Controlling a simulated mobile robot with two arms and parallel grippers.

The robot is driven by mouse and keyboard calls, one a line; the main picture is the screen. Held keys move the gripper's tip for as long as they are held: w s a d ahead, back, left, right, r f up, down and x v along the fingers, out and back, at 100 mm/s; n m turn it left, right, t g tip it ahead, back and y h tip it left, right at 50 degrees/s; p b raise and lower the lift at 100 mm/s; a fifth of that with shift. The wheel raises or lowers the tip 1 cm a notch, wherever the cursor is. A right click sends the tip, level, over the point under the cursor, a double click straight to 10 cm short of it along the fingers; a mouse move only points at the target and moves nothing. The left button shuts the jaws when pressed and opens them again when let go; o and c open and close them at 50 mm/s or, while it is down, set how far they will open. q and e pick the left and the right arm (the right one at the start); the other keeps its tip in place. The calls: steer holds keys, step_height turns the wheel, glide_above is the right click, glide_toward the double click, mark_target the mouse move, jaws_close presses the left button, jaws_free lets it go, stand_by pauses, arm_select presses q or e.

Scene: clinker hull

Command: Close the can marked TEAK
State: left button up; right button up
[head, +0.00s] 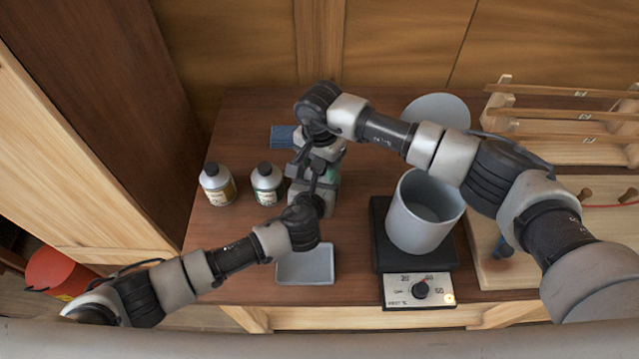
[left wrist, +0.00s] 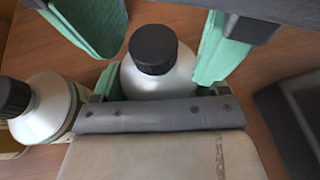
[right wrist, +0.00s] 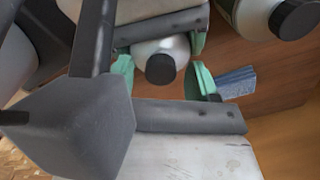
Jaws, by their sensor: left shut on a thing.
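A silver can with a black cap stands upright between my left gripper's green pads in the left wrist view (left wrist: 158,80); it also shows in the right wrist view (right wrist: 150,46). My left gripper (head: 322,192) is shut on this can. My right gripper (right wrist: 162,76) is open, its pads on either side of the black cap (right wrist: 161,69) with gaps showing. The held can's label is hidden, and I cannot tell how tight the cap sits. Two capped cans stand to the left, one with a yellowish label (head: 217,186) and one with a green label (head: 267,186); I cannot read either name.
A blue block (head: 283,136) lies behind the grippers. A grey tray (head: 306,266) is in front. A grey pot (head: 418,225) stands on a black hotplate (head: 421,287) to the right, under my right arm. A wooden rack (head: 570,150) stands at the back right.

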steer(key=shift+r, duration=0.1)
steer(key=shift+r, duration=2.2)
steer(key=shift+r+n, duration=1.1)
steer(key=shift+r, duration=0.6)
steer(key=shift+f, duration=4)
steer(key=shift+c, duration=0.3)
